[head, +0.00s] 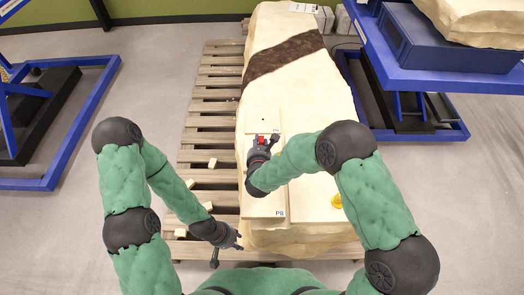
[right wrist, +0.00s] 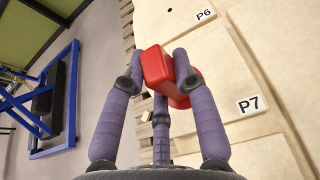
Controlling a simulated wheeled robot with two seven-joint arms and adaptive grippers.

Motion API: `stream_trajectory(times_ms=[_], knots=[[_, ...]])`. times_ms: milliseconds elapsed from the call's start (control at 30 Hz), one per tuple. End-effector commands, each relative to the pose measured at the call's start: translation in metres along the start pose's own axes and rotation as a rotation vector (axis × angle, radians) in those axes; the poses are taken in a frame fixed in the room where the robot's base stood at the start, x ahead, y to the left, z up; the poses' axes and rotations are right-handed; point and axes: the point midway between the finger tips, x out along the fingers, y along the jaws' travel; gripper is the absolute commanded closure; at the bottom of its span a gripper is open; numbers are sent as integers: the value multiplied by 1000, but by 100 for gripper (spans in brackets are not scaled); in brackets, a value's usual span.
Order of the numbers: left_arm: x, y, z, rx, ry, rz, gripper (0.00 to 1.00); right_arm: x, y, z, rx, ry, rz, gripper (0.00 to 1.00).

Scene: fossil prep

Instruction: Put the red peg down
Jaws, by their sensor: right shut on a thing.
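The red peg (head: 261,139) is held in my right gripper (head: 265,146), over the pale layered block (head: 300,105). In the right wrist view, the fingers of my right gripper (right wrist: 160,62) are closed around the red peg (right wrist: 158,68), with part of it sticking out to the right. The block behind it carries the labels P6 (right wrist: 205,15) and P7 (right wrist: 249,105); a P8 label (head: 280,213) shows in the head view. I cannot tell whether the peg touches the block. My left gripper (head: 227,250) is empty with fingers spread, low beside the block's near left corner.
The block lies on a wooden pallet (head: 216,82) with several small pale pieces on its left slats. A yellow round thing (head: 337,201) lies on the block. Blue frames (head: 95,110) stand left, and a blue lift table (head: 425,75) stands right.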

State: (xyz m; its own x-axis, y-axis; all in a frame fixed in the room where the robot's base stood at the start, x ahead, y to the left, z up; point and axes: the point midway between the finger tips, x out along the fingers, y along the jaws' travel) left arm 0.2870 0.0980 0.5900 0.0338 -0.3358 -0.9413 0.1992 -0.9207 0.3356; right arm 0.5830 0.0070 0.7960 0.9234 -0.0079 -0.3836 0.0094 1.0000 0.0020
Motion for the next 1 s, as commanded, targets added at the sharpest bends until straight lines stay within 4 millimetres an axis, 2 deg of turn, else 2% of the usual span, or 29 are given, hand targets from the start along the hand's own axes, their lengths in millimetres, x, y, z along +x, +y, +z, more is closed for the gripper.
stream_trajectory(times_ms=[33,133,500,700,1000], knots=[[8,-3,0,0,0,0,60,12,-2,-10,0,2,-2,100],[13,-5,0,0,0,0,60,26,-4,-17,0,1,-2,100],[22,-8,-1,0,0,0,60,52,-8,-30,1,1,-2,100],[32,-11,-1,0,0,0,60,61,-7,-55,1,0,-1,100],[32,-11,-1,0,0,0,60,61,-7,-55,2,-1,0,100]])
